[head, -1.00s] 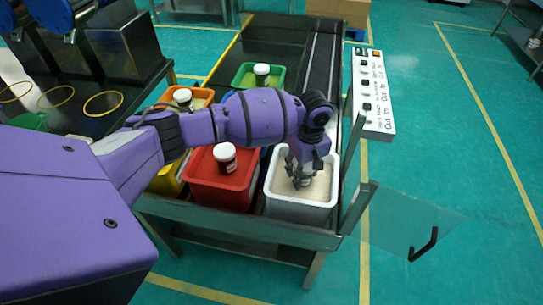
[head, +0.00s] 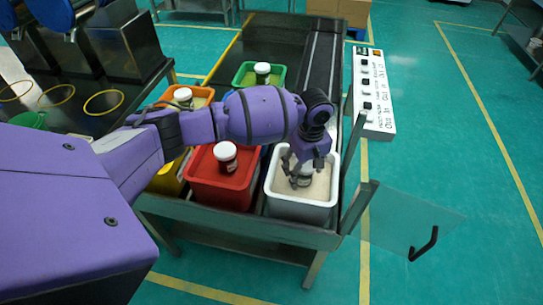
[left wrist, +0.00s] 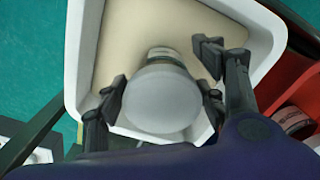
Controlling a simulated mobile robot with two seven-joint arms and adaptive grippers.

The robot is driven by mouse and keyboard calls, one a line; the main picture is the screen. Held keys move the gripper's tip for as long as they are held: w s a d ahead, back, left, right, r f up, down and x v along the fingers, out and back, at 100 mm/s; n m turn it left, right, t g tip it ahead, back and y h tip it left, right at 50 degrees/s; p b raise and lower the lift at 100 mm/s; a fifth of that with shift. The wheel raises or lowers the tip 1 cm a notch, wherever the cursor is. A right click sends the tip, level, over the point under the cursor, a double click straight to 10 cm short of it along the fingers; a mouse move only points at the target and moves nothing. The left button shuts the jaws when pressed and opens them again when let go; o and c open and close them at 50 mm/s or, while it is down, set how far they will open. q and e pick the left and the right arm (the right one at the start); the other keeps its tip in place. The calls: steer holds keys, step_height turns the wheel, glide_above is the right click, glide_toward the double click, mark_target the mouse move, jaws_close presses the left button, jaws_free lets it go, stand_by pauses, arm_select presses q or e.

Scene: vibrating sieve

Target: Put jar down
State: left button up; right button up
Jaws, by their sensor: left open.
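The jar has a white lid (left wrist: 162,98) and a label that shows just above the lid in the left wrist view. It stands in the white bin (head: 300,213), on the pale material that fills it. My left gripper (head: 303,180) is open around the jar, with fingers on both sides of it and gaps to the lid. In the head view the jar is mostly hidden behind the fingers. My right gripper does not show in either view.
A red bin (head: 221,189) with a white-lidded jar (head: 225,157) stands just left of the white bin. Green (head: 240,73) and yellow (head: 165,182) bins also stand on the metal table. A switch panel (head: 373,95) and a clear door (head: 410,225) are at the right.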

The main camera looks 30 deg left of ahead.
arm_select(q)
step_height(320, 180, up, 12)
steer(key=shift+w+f+p, duration=0.1)
steer(key=shift+f+p, duration=0.15)
steer(key=shift+p, duration=0.45)
